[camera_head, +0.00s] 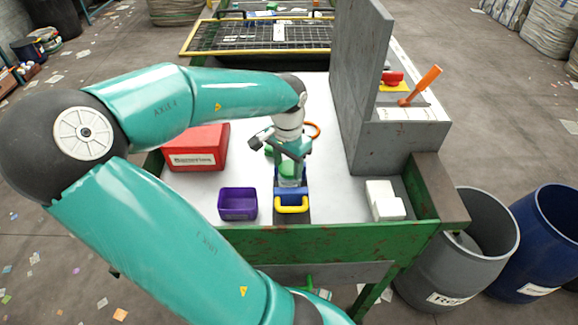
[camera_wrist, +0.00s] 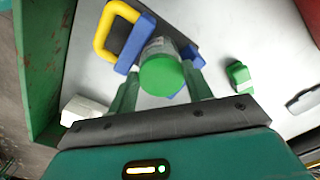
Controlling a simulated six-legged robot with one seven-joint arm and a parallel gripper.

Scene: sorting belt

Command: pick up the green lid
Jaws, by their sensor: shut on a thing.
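The green lid (camera_wrist: 161,76) is round and sits on a pale, labelled jar (camera_wrist: 160,48) in the wrist view. The two fingers of my gripper (camera_wrist: 161,90) are on either side of the lid, shut on it. In the head view my gripper (camera_head: 289,168) is over the belt, just behind a blue block with a yellow handle (camera_head: 291,204), and the lid is mostly hidden there. I cannot tell whether the jar touches the belt.
A purple bin (camera_head: 238,204) and red box (camera_head: 196,148) stand left of my gripper. White blocks (camera_head: 384,200) lie at right, near a tall grey panel (camera_head: 358,90). A green piece (camera_wrist: 239,76) lies beside the lid in the wrist view. White surface right of the blue block is clear.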

